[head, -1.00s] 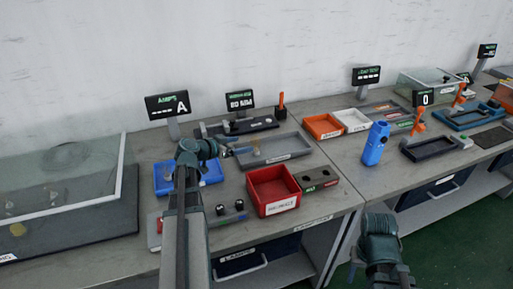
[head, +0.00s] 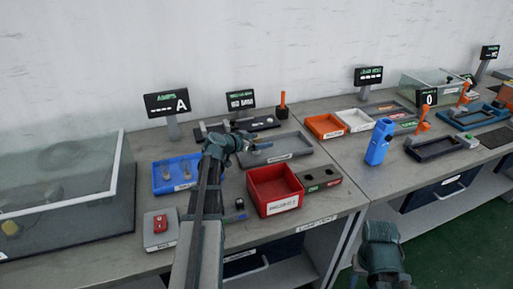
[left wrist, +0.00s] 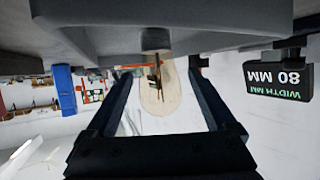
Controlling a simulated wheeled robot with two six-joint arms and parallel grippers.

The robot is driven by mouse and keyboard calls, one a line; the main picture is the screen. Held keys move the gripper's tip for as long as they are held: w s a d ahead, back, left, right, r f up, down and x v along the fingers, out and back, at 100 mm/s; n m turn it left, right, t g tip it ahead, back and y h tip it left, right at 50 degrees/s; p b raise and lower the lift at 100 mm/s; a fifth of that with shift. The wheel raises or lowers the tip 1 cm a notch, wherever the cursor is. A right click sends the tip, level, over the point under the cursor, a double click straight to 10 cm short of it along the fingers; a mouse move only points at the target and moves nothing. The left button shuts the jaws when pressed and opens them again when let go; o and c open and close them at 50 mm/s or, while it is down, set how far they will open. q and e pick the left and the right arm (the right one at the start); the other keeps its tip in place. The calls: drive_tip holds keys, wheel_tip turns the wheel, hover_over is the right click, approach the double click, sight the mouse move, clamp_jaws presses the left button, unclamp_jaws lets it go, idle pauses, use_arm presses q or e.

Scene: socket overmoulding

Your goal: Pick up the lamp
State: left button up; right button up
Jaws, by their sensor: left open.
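A clear glass lamp (left wrist: 160,92) with a grey base shows in the left wrist view, which is upside down. It stands on a grey surface between my left fingers (left wrist: 160,105). The fingers are open, one on each side of the bulb, with a gap to the glass. In the head view my left gripper (head: 258,147) is over the grey tray (head: 288,147), and its wrist and arm hide most of the lamp there. Only part of my right arm shows in the head view at the lower right; its fingers are out of sight.
A blue tray (head: 157,187) with two bulbs (head: 186,167) stands left of my arm. A red box (head: 272,184) and a block with two holes (head: 318,179) stand in front of the grey tray. Displays (head: 168,103) rise behind. A glass-topped case is at the far left.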

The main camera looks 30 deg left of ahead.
use_arm(q)
drive_tip(key=shift+x, duration=1)
drive_tip(key=shift+s, duration=0.1)
clamp_jaws()
drive_tip(key=shift+r, duration=0.1)
